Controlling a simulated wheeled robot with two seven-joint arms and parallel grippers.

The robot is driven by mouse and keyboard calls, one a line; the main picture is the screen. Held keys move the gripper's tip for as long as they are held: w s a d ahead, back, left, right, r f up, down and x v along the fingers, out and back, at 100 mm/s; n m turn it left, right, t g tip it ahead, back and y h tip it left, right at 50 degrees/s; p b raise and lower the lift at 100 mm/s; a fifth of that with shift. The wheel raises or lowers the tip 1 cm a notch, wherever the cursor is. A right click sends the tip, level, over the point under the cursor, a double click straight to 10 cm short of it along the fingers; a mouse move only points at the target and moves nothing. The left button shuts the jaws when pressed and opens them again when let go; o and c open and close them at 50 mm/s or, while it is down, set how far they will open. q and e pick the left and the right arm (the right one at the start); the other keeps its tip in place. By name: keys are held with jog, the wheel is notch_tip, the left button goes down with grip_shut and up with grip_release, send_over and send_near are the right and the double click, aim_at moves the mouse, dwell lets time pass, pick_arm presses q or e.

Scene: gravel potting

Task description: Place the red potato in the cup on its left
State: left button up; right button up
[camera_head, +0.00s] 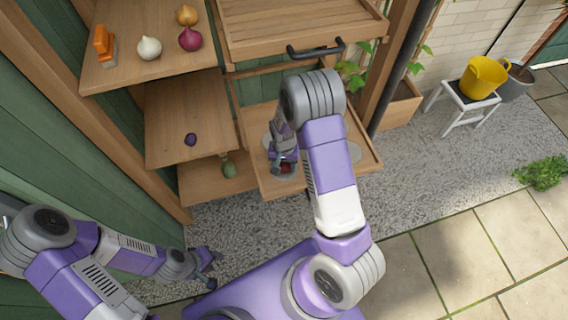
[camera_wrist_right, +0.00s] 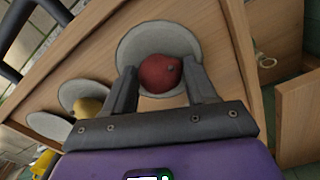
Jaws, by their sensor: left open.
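The red potato (camera_wrist_right: 162,73) is between the two fingers of my right gripper (camera_wrist_right: 160,82), which appear to touch it on both sides. It lies in or just over a round grey dish (camera_wrist_right: 127,45); I cannot tell whether it is lifted. More grey round dishes (camera_wrist_right: 45,124) stand in a row in the wrist view, one with a yellow item (camera_wrist_right: 88,107). My left gripper (camera_head: 204,264) is open and empty, low at the left.
A wooden tray (camera_head: 262,187) with raised edges holds the dishes. Shelves at the left carry a white onion (camera_head: 149,48), a red onion (camera_head: 190,39), a purple item (camera_head: 190,139) and a green item (camera_head: 229,169). A drawer with a black handle (camera_head: 316,50) is above the tray.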

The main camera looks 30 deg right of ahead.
aim_at(284, 165)
jog(key=shift+o, duration=0.6)
jog(key=shift+r, duration=0.15)
jog(key=shift+r, duration=0.35)
notch_tip(284, 165, up, 11)
jog(key=p, duration=0.4)
jog(key=shift+r, duration=0.15)
